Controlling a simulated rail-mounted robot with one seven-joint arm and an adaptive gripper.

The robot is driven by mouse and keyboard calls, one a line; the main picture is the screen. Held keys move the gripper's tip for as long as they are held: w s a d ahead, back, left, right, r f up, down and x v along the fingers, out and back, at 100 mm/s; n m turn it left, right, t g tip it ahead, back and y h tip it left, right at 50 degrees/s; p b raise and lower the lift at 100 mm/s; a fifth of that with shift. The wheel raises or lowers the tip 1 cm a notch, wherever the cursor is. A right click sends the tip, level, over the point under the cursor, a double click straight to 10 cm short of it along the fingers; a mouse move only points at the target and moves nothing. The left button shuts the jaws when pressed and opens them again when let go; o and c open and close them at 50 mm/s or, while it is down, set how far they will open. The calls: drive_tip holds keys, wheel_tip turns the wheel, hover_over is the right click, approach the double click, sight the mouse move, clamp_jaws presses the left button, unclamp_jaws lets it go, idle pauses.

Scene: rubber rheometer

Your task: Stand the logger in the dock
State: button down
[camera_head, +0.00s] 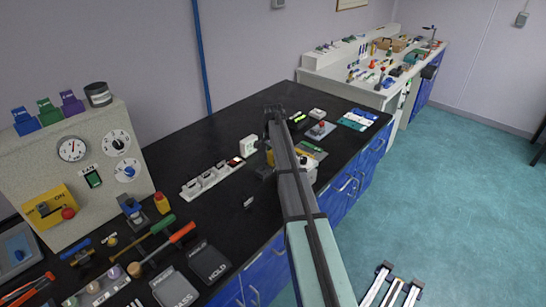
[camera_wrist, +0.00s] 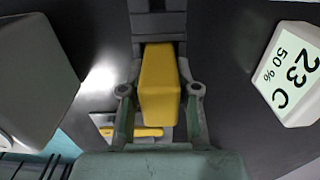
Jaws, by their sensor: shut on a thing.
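A yellow block, which looks like the logger (camera_wrist: 160,85), is between the two fingers of my gripper (camera_wrist: 160,112) in the wrist view. My gripper is shut on it. The far end of the block meets a dark grey ridged piece (camera_wrist: 158,22), possibly the dock; I cannot tell whether the block is seated in it. In the head view only a sliver of the yellow block (camera_head: 270,158) shows, with a dark block (camera_head: 264,173) just below it on the bench. My arm hides much of this spot.
A white display reading 23 C, 50 % (camera_wrist: 291,75) stands close on the right in the wrist view. A pale grey box (camera_wrist: 35,75) is close on the left. A white socket strip (camera_head: 212,178) lies left on the black bench (camera_head: 225,135), which is clear behind.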

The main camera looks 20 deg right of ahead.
drive_tip(key=shift+f, duration=0.15)
drive_tip(key=c, duration=0.8)
unclamp_jaws()
drive_tip(key=shift+c, duration=0.2)
wheel_tip(320, 180, up, 12)
drive_tip(key=shift+r+b, duration=0.2)
drive_tip(key=shift+b, duration=1.05)
